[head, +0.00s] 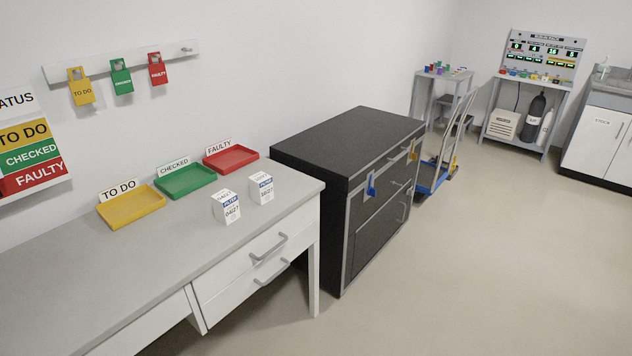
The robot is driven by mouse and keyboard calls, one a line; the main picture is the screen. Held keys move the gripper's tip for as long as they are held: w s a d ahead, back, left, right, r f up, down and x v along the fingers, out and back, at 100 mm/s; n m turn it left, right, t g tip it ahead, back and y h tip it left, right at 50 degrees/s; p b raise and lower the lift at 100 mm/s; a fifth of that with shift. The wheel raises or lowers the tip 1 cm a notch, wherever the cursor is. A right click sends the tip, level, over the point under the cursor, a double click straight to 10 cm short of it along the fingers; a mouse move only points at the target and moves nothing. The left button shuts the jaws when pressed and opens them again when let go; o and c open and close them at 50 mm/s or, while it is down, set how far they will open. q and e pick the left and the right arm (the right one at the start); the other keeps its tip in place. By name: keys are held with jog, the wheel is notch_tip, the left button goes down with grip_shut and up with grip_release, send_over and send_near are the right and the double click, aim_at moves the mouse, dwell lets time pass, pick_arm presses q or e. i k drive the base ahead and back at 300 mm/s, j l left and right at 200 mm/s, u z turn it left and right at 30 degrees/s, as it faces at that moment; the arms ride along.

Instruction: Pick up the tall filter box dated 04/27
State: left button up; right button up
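Two small white filter boxes with blue "FILTER" bands stand upright on the grey desk (60,255), near its right end. The nearer, left box (226,207) appears to be dated 04/27. The other box (261,189) stands just behind it to the right, a small gap apart; its date is too small to read surely. Both look alike in height, and the lettering on their tops is not legible. Neither of my grippers is in view.
Yellow TO DO (131,207), green CHECKED (185,181) and red FAULTY (231,159) trays lie empty along the wall behind the boxes. A black cabinet (345,150) adjoins the desk's right end. Floor (450,270) in front is clear.

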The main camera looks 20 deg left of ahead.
aim_at(226, 207)
jog(key=i+l, duration=0.15)
jog(key=i, duration=0.25)
jog(key=i+l+u, duration=0.1)
jog(key=i, duration=0.35)
jog(key=i+l, duration=0.15)
jog(key=i, duration=0.25)
jog(key=i+l, duration=0.2)
jog(key=i, duration=0.2)
jog(key=j+u, duration=0.05)
